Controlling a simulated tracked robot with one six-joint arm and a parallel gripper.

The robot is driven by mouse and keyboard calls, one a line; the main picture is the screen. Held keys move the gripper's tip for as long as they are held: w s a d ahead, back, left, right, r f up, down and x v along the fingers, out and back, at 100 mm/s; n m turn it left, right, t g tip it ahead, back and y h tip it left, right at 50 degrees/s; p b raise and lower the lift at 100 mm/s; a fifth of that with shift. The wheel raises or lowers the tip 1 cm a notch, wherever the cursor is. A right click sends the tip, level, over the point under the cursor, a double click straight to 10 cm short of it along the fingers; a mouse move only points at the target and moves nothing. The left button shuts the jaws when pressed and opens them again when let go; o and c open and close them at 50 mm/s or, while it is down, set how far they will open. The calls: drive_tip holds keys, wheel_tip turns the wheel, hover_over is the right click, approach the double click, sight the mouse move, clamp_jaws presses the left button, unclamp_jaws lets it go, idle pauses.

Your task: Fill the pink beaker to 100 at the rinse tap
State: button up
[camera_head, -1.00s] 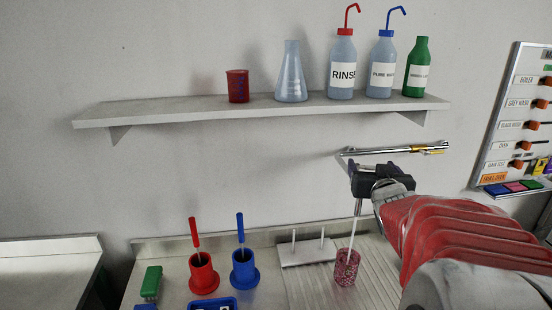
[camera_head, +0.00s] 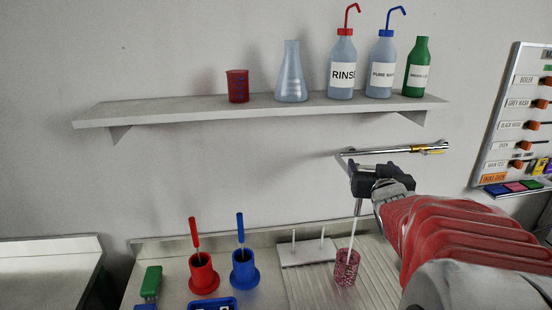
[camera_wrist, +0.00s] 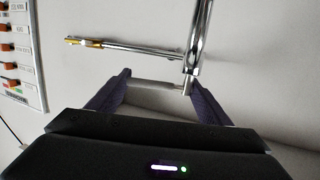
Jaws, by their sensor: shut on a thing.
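The pink beaker (camera_head: 346,270) stands upright on the ribbed draining board, below the rinse tap. The tap's chrome pipe (camera_head: 400,151) comes off the wall, with a brass section, and its spout (camera_head: 358,208) points down. A thin whitish stream (camera_head: 352,236) runs from the spout into the beaker. The beaker's scale and level are too small to read. My gripper (camera_head: 364,182) is at the tap, above the beaker. In the wrist view its fingers (camera_wrist: 157,85) are shut on a short pale metal bar, apparently the tap's lever, beside the chrome pipe (camera_wrist: 199,45).
A white peg stand (camera_head: 308,254) is left of the beaker. Red (camera_head: 203,275) and blue (camera_head: 244,270) holders with rods stand farther left. The shelf (camera_head: 200,112) above carries a red beaker, flask and bottles. A switch panel (camera_head: 515,125) is at right.

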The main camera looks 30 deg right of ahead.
drive_tip(key=shift+d+n+t+y, duration=0.2)
drive_tip(key=shift+n+t+y, duration=0.1)
drive_tip(key=shift+t, duration=0.1)
idle(0.4)
drive_tip(key=shift+n+y, duration=0.3)
drive_tip(key=shift+y, duration=0.1)
drive_tip(key=shift+w+d+n+t+y, duration=0.2)
drive_tip(key=shift+n+t+y, duration=0.1)
drive_tip(key=shift+n+y, duration=0.15)
drive_tip(key=shift+y, duration=0.25)
drive_tip(key=shift+w+n+t+y, duration=0.25)
drive_tip(key=shift+n+t+y, duration=0.15)
drive_tip(key=shift+n+y, duration=0.3)
drive_tip(key=o, duration=1.1)
drive_tip(key=shift+a, duration=0.1)
